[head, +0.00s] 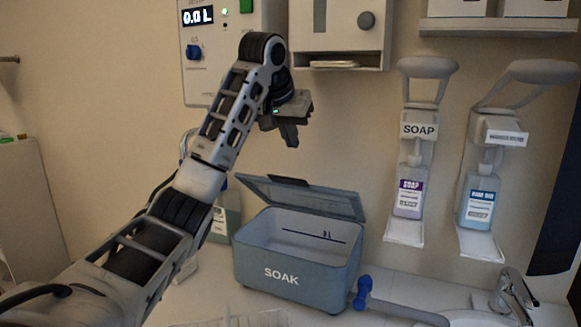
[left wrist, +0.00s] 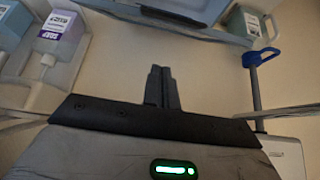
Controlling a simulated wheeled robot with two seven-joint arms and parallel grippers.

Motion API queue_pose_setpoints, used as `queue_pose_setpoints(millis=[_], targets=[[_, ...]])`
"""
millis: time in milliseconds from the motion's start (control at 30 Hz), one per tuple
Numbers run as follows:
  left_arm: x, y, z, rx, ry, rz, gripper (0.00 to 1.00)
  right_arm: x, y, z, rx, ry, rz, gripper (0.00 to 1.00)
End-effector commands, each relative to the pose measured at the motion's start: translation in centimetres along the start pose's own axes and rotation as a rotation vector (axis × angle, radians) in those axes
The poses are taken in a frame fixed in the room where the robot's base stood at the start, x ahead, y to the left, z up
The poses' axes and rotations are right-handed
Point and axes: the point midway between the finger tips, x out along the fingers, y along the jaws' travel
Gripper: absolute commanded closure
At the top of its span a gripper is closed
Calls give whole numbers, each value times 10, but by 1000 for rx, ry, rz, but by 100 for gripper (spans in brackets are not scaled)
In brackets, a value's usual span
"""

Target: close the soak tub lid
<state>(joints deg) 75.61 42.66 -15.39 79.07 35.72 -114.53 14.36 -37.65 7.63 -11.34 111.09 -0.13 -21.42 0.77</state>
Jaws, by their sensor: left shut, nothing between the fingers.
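The grey-blue soak tub (head: 290,283), marked SOAK, stands on the counter below the wall units. Its lid (head: 310,197) is open, raised and tilted above the back of the tub, with a dark tab (head: 288,180) on its upper edge. The pale inside of the tub shows. My left gripper (head: 291,143) is above the lid, apart from it, pointing down. In the left wrist view its fingers (left wrist: 161,87) are shut together with nothing between them. A blue-grey edge (left wrist: 190,14) at the top there may be the tub or lid. My right gripper is out of view.
Soap (head: 409,190) and blue-liquid (head: 480,200) dispensers hang on the wall to the right. A blue-ended pipe (head: 364,290) lies beside the tub's right front. A tap (head: 513,297) is at far right. A jug (head: 226,215) stands partly behind my left arm.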

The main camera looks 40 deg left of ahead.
Motion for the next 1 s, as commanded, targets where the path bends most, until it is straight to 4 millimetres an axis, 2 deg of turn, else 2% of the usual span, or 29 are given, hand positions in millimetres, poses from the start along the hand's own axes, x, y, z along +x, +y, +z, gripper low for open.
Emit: queue_pose_setpoints(millis=[33, 200, 300, 500, 1000], targets=[[16, 2, 2, 1, -5, 3, 100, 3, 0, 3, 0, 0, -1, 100], [44, -1, 5, 3, -2, -4, 100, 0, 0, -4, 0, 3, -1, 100], [47, -1, 21, 4, -1, -5, 100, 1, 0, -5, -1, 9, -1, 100], [50, -1, 36, 2, 0, -2, 100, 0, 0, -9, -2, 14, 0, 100], [52, 1, 39, 1, 7, -1, 100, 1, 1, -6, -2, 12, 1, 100]])
